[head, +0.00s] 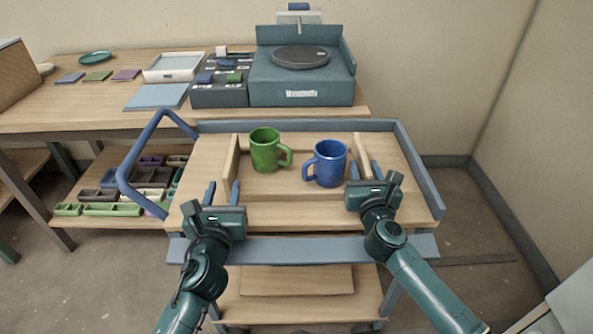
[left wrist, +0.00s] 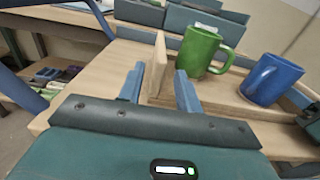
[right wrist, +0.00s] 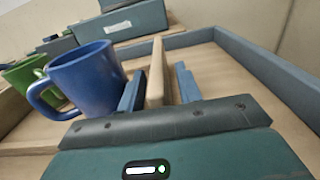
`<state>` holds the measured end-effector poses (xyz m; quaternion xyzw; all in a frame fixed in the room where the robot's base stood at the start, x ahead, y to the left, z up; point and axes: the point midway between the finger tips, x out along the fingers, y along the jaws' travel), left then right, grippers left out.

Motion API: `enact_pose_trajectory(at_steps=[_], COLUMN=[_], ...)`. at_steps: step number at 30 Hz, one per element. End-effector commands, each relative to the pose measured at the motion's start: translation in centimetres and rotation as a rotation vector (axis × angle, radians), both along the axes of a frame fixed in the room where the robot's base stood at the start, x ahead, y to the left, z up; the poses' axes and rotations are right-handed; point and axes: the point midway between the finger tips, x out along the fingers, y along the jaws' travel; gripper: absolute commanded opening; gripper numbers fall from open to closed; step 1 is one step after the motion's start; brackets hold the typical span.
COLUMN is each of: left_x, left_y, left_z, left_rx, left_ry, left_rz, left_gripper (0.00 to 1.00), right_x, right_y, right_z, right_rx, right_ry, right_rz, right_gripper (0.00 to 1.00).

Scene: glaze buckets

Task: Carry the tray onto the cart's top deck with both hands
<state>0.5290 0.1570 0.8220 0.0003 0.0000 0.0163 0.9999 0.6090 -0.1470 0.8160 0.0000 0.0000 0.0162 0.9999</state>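The wooden tray (head: 284,186) sits on the cart's top deck (head: 405,188), as far as the views show. A green mug (head: 265,149) and a blue mug (head: 327,165) stand upright in it. My left gripper (head: 223,184) is open, with its fingers apart on either side of the tray's left wall (left wrist: 158,66). My right gripper (head: 365,168) is open, with its fingers on either side of the tray's right wall (right wrist: 155,75). Gaps show between the fingers and the walls. The tray's near edge is partly unclear between the grippers.
The deck has a raised blue-grey rim (head: 418,165) and a blue handle (head: 130,165) at left. A wooden workbench (head: 60,122) behind carries a blue wheel machine (head: 300,85) and a white tray (head: 173,66). Bins (head: 113,209) fill a low shelf. Floor at right is clear.

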Motion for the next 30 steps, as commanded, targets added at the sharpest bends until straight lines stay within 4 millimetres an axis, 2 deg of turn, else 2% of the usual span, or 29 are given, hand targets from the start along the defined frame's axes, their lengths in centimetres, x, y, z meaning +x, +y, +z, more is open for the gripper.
enact_pose_trajectory(at_steps=[1,6,10,13,24,30], left_x=[-1.1,-3.3,-3.9,-4.0,-4.0,-4.0], left_y=[0.0,-0.1,-0.1,-0.1,-0.1,-0.1], left_z=[-0.1,0.0,0.0,0.1,0.0,0.0], left_rx=[-0.001,0.0,0.0,-0.001,0.0,0.0], left_ry=[0.003,0.001,0.0,-0.001,0.0,0.0], left_rz=[-0.001,0.0,0.0,0.0,0.0,0.0], left_gripper=[0.34,0.34,0.34,0.34,0.34,0.34], right_x=[0.0,0.0,-0.2,-1.2,-8.7,-11.4], right_y=[0.0,0.0,0.0,0.0,-0.3,-0.4], right_z=[0.0,0.0,0.0,-0.1,-0.1,-0.1], right_rx=[0.0,0.0,0.001,0.002,0.001,0.0], right_ry=[0.0,0.0,0.001,0.001,0.003,0.002], right_rz=[0.0,0.0,0.0,0.001,0.001,-0.001], right_gripper=[0.34,0.34,0.34,0.34,0.34,0.34])
